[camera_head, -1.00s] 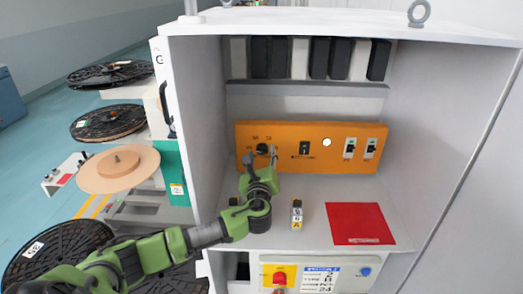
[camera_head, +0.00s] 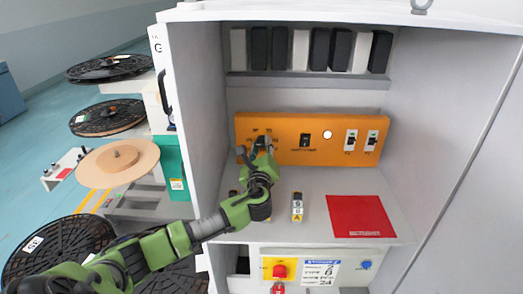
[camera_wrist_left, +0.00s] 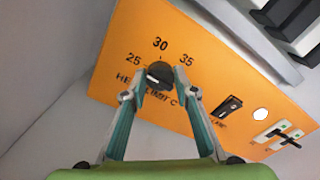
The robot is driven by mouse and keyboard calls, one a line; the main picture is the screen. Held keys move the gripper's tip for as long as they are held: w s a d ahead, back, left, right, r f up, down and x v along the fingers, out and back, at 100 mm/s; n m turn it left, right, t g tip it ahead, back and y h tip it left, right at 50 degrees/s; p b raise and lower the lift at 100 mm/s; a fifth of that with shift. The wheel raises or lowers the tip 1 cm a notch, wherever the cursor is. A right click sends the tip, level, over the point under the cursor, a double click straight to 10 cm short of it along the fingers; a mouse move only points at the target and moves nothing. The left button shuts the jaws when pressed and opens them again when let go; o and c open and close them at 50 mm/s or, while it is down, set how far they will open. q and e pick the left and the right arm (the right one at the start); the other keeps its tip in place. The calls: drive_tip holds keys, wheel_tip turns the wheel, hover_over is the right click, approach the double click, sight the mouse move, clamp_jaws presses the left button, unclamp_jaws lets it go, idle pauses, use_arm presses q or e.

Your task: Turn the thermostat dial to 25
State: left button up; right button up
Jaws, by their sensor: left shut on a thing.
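The thermostat dial (camera_wrist_left: 158,73) is a round black knob on the orange panel (camera_head: 345,158). The wrist view shows the marks 25, 30 and 35 around it, left to right. A pale line shows on the knob's face, but I cannot tell exactly which mark it points to. My left gripper (camera_wrist_left: 160,82) has its fingers on either side of the dial and is shut on it. In the head view my left gripper (camera_head: 255,148) reaches up to the panel and partly hides the dial. My right gripper is not in view.
The panel also carries a black switch (camera_head: 305,140), a white round light (camera_head: 327,134) and two breakers (camera_head: 350,140). A small labelled block (camera_head: 297,207) and a red sheet (camera_head: 360,217) lie on the shelf. Cabinet walls stand on both sides.

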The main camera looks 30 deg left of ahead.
use_arm(q)
drive_tip(key=shift+f+n, duration=0.1)
drive_tip(key=shift+n, duration=0.2)
drive_tip(key=shift+o, duration=0.2)
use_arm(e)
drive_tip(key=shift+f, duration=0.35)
use_arm(q)
drive_tip(key=shift+c, duration=0.2)
drive_tip(key=o, duration=1.1)
drive_tip(key=v, duration=1.2)
drive_tip(key=shift+a, duration=0.1)
